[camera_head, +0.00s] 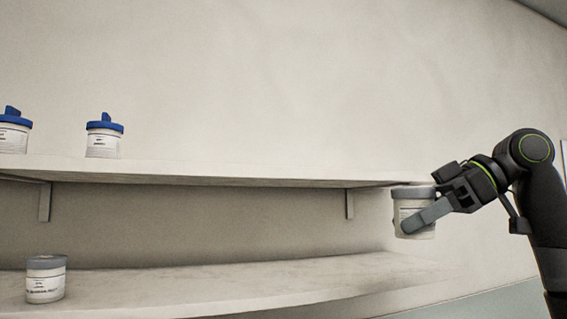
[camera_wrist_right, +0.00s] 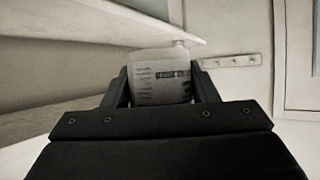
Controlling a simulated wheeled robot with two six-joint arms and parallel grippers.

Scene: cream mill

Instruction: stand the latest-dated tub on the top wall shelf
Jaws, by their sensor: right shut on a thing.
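My right gripper (camera_head: 420,215) is shut on a white tub with a grey lid (camera_head: 411,203). It holds the tub roughly upright at the right end of the shelves, a little below the level of the top shelf (camera_head: 220,173). In the right wrist view the tub (camera_wrist_right: 160,82) sits between the two fingers with its printed label showing; the date is too blurred to read. Another grey-lidded tub (camera_head: 46,280) stands on the lower shelf at the left. My left gripper is not in view.
Two blue-lidded tubs stand on the top shelf at the left, one (camera_head: 104,137) whole and one (camera_head: 13,132) cut by the picture edge. The top shelf is clear to their right. Brackets (camera_head: 349,203) hang under it. The lower shelf (camera_head: 220,285) is bare in its middle.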

